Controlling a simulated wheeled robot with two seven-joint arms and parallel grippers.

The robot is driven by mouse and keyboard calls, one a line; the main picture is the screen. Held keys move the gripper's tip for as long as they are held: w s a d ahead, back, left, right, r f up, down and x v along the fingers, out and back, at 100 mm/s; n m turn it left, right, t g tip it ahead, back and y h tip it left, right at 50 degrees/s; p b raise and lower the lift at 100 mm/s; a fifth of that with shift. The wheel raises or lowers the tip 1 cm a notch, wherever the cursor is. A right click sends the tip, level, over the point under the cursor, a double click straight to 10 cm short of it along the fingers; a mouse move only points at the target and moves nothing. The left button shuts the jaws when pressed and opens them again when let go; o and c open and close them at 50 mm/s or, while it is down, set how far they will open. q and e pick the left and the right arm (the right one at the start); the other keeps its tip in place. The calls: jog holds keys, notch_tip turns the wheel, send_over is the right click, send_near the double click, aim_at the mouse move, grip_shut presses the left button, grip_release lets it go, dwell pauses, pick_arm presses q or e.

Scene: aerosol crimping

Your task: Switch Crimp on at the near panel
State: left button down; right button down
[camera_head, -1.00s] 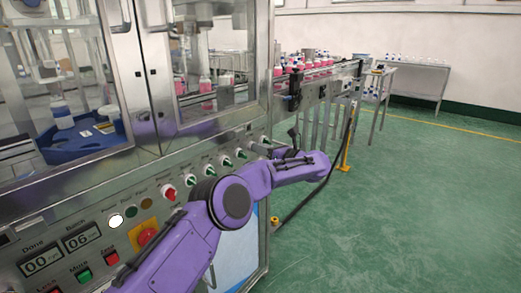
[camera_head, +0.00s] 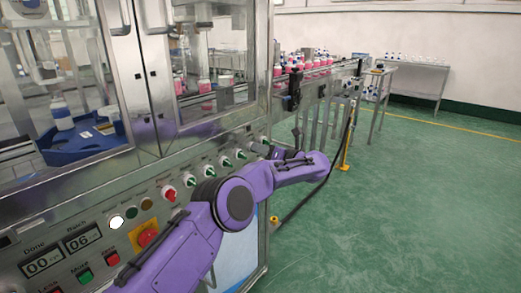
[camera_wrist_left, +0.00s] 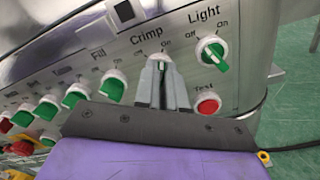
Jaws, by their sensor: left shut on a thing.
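The Crimp knob (camera_wrist_left: 161,64) is a green-handled switch on the near panel, under the label "Crimp" in the left wrist view. My left gripper (camera_wrist_left: 162,78) is shut on its handle, one grey finger on each side. The handle looks about upright; "On" shows at its upper right, and the exact setting is hard to tell. In the head view my left gripper (camera_head: 264,149) is at the right end of the panel's knob row, and the Crimp knob is hard to make out there. My right gripper is not in view.
The green Light knob (camera_wrist_left: 212,53) and red Test button (camera_wrist_left: 207,104) sit close to the right. The Fill knob (camera_wrist_left: 112,88) and several others line up to the left. A red-and-yellow stop button (camera_head: 148,237) is lower left. Green floor right of the machine is open.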

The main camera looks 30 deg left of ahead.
pick_arm(q)
jog(key=c, duration=1.2)
grip_release()
jog(key=d, duration=0.7)
jog(key=s+d, duration=0.1)
jog(key=d, duration=0.2)
jog(key=shift+d+b, duration=0.3)
jog(key=shift+w, duration=0.1)
